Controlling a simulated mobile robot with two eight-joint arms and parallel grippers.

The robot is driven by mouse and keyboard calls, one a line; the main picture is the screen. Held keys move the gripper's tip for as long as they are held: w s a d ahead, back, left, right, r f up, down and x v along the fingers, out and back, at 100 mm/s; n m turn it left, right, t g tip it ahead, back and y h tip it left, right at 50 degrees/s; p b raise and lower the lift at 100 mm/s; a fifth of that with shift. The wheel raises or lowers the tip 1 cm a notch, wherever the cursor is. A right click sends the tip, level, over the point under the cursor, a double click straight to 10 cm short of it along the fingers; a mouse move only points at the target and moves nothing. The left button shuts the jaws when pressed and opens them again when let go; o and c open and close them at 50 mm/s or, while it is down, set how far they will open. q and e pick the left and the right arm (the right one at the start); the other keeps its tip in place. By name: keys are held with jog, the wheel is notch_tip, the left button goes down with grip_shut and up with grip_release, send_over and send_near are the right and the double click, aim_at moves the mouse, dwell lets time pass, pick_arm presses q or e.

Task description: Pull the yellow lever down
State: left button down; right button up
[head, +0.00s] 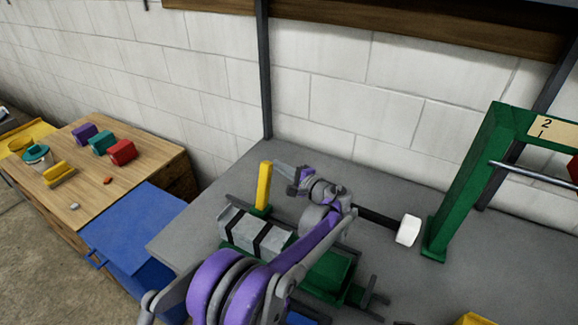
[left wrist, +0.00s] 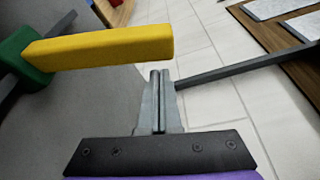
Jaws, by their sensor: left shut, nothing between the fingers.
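The yellow lever (head: 264,186) stands upright from a green block at the back left of a green and grey machine (head: 250,232) on the grey bench. My left gripper (head: 281,170) is just right of the lever's top, apart from it in the head view. In the left wrist view the lever (left wrist: 100,47) reaches in from its green pivot block (left wrist: 22,55), and my shut, empty fingers (left wrist: 160,78) are close by its free end. I cannot tell whether they touch. My right gripper is not in view.
A green frame (head: 470,180) with a tag stands at the right. A white-ended black handle (head: 408,230) sticks out behind my left arm. A wooden table (head: 150,147) with coloured blocks and a blue panel (head: 130,225) are at the left. The bench behind the lever is clear.

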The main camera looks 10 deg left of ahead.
aim_at(272, 168)
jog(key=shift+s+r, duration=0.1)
pick_arm(q)
jog(key=shift+s+a+r, duration=0.2)
jog(key=shift+s, duration=0.4)
jog(key=shift+s, duration=0.15)
